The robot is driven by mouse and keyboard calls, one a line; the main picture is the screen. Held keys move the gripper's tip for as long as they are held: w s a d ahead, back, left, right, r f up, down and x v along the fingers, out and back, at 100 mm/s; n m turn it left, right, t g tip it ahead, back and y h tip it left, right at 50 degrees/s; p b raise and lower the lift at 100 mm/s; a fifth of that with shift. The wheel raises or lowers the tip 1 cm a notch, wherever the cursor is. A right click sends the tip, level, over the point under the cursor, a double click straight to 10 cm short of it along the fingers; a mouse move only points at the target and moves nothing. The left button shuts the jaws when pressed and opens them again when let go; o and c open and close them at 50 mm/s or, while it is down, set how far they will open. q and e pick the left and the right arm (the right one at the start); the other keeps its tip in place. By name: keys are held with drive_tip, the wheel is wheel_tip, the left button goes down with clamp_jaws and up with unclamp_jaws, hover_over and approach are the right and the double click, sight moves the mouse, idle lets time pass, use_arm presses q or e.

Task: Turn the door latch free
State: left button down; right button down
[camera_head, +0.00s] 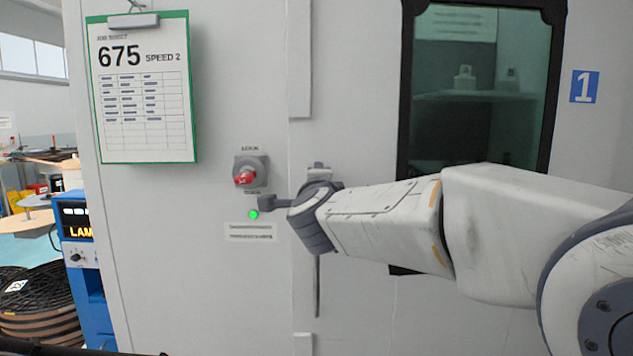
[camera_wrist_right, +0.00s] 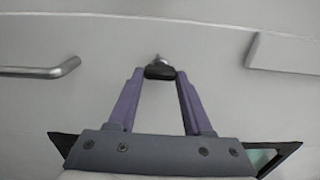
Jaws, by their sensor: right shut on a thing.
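In the wrist view my right gripper (camera_wrist_right: 160,76) is shut on a dark latch grip (camera_wrist_right: 159,71), with a short metal shaft (camera_wrist_right: 158,58) beyond it. In the head view my right arm reaches in from the right to the pale cabinet door; its wrist hides most of the gripper and the latch. A dark grey piece (camera_head: 268,203) shows just left of the wrist; I cannot tell whether it is latch or finger. A red knob (camera_head: 244,178) on a grey plate, apart from the gripper, sits up and left of it. A green light (camera_head: 253,214) glows below the knob. My left gripper is not in view.
A vertical door handle (camera_head: 317,290) hangs below my wrist; it shows at left in the wrist view (camera_wrist_right: 40,71). A dark-framed window (camera_head: 480,100) is at the right, a green-edged clipboard (camera_head: 143,90) at upper left. A blue machine (camera_head: 85,270) and black reels stand far left.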

drive_tip(key=shift+c, duration=1.6)
unclamp_jaws()
drive_tip(key=s+b, duration=0.1)
drive_tip(key=s, duration=0.9)
drive_tip(key=shift+s, duration=0.25)
